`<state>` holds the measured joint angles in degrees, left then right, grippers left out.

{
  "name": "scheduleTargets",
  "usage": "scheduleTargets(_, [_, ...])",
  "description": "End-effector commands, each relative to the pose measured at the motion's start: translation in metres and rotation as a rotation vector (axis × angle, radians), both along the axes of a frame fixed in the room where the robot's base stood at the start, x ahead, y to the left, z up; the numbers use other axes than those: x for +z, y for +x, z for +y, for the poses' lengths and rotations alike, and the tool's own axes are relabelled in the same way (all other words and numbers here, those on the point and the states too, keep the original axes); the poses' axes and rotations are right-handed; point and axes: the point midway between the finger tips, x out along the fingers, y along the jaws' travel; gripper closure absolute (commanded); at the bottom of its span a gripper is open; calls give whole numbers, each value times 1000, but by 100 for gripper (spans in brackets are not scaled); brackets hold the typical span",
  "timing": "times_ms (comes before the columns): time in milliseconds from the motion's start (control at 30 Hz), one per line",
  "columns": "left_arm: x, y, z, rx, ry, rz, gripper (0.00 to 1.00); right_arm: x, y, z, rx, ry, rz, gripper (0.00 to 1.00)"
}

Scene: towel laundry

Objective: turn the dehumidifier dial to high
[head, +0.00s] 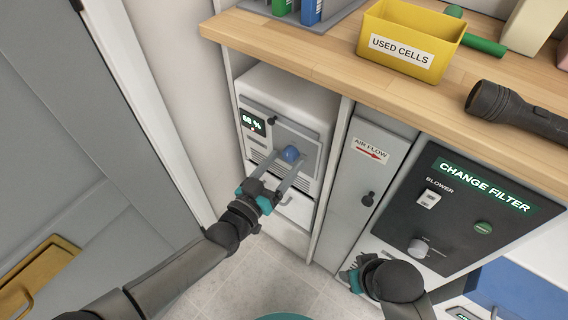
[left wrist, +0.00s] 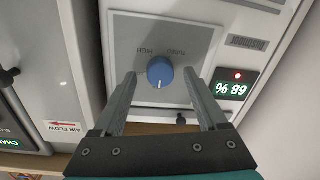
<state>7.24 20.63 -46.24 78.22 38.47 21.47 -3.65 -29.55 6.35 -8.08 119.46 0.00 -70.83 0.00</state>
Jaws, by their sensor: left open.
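The dehumidifier (head: 312,112) is a white box in the bay under the counter, with a lit 68 % display (head: 252,122). Its blue round dial (head: 291,154) sits on a grey panel; it also shows in the left wrist view (left wrist: 160,72), where the panel appears upside down with a HIGH label beside the dial. My left gripper (head: 290,165) is open, pointing at the panel. In the left wrist view its fingers (left wrist: 160,80) stand on either side of the dial, with a visible gap on each side. My right gripper (head: 352,274) is low at the right; its fingers are unclear.
A wooden counter (head: 300,60) overhangs the bay, carrying a yellow USED CELLS bin (head: 385,58) and a black flashlight (head: 515,112). An AIR FLOW panel (head: 362,185) and a dark CHANGE FILTER panel (head: 455,215) stand to the right. A grey door (head: 90,130) is at left.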

Motion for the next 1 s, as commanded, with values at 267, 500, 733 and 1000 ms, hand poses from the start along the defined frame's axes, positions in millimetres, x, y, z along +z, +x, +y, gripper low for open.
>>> scheduleTargets(267, [0,7,-4,0,0,0,25,6,1,0,0,1,-9,50])
scheduleTargets(500, [0,7,-4,0,0,0,33,6,1,0,-1,1,-9,50])
scheduleTargets(733, [0,6,-4,0,0,0,59,6,1,0,-1,1,-9,50])
scheduleTargets(1000, [0,6,-4,0,0,0,89,6,1,0,-1,2,-9,50])
